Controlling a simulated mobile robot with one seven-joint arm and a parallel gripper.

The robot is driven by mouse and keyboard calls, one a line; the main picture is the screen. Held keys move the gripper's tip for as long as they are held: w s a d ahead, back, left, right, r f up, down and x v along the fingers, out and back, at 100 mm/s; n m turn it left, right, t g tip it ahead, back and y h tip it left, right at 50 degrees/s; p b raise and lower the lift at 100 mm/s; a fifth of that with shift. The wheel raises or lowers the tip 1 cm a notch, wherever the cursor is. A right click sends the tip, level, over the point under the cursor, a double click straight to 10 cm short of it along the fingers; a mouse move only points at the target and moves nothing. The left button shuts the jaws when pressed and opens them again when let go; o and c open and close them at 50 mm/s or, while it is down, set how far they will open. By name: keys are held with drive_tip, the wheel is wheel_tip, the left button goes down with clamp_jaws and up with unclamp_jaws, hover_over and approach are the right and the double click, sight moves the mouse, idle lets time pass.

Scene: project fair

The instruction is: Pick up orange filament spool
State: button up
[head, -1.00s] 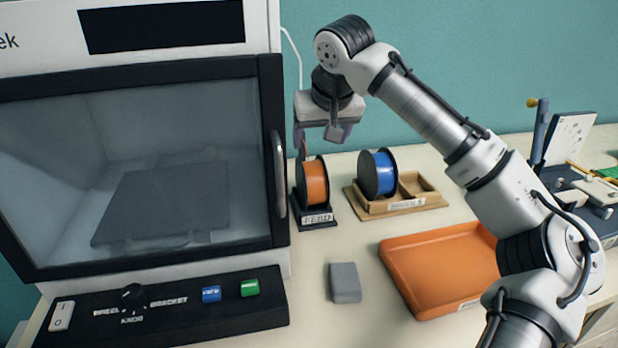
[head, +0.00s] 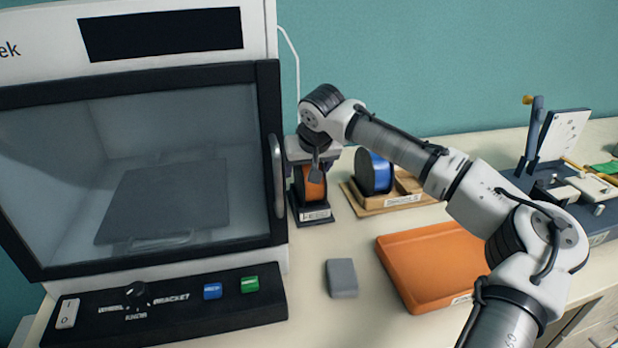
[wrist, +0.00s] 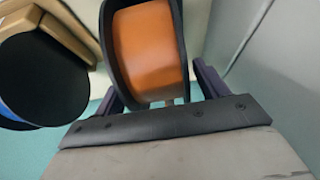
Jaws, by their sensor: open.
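The orange filament spool (head: 311,189) stands upright on a small black labelled stand (head: 314,216) beside the printer. My gripper (head: 315,170) is lowered over the top of this spool and covers its upper part in the head view. In the wrist view the orange spool (wrist: 148,50), with dark flanges, lies between my two open fingers, one on each side. I see no finger pressed on it; a gap shows at the right finger.
A blue spool (head: 374,173) sits in a wooden holder (head: 402,199) just to the right. The printer (head: 268,160) stands close on the left. An orange tray (head: 440,262) and a grey block (head: 341,278) lie in front.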

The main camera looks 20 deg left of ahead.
drive_tip(key=c, duration=1.2)
drive_tip(key=shift+c, duration=0.6)
drive_tip(key=shift+r, duration=0.1)
